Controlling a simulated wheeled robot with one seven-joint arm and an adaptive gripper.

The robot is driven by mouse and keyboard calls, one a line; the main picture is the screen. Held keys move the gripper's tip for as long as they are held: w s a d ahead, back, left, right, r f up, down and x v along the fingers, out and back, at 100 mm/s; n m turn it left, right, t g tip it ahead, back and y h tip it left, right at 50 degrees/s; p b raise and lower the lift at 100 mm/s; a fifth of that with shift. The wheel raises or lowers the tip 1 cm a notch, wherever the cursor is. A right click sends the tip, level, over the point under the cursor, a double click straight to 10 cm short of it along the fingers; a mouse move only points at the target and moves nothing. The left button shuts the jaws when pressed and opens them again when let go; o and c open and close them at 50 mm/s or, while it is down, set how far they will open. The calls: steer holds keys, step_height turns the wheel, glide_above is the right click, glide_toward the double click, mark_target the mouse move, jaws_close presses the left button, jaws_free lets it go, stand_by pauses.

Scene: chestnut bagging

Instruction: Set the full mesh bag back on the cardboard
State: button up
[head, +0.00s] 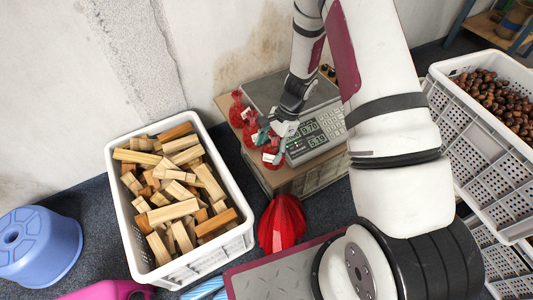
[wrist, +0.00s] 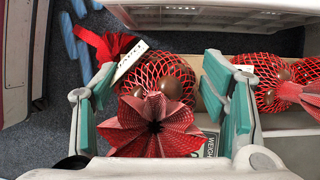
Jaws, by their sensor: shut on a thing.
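A red mesh bag (wrist: 165,73) with brown chestnuts sits between the two teal finger pads of my gripper (wrist: 160,95) in the wrist view. A pleated red piece (wrist: 150,125) covers part of it. In the head view my gripper (head: 268,147) is shut on this bag at the front end of the bag row, left of the scale's display. The cardboard (wrist: 197,64) shows as a beige strip beside the bag. I cannot tell whether the bag touches it. Another filled bag (wrist: 270,100) lies to the right in the wrist view.
The scale (head: 318,132) stands right of the bags. A white crate of wood blocks (head: 112,165) is at left and a crate of chestnuts (head: 440,75) at right. A red folded bundle (head: 282,222) is on the floor in front. A blue stool (head: 40,245) is far left.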

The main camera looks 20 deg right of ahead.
mark_target(266, 152)
steer(key=shift+w+a+f, duration=0.15)
steer(key=shift+w+a, duration=0.2)
steer(key=shift+w, duration=0.45)
steer(key=shift+f+b, duration=1.2)
steer(key=shift+f, duration=0.6)
steer(key=shift+r, duration=0.1)
steer(key=o, duration=1.4)
steer(key=shift+c, duration=0.2)
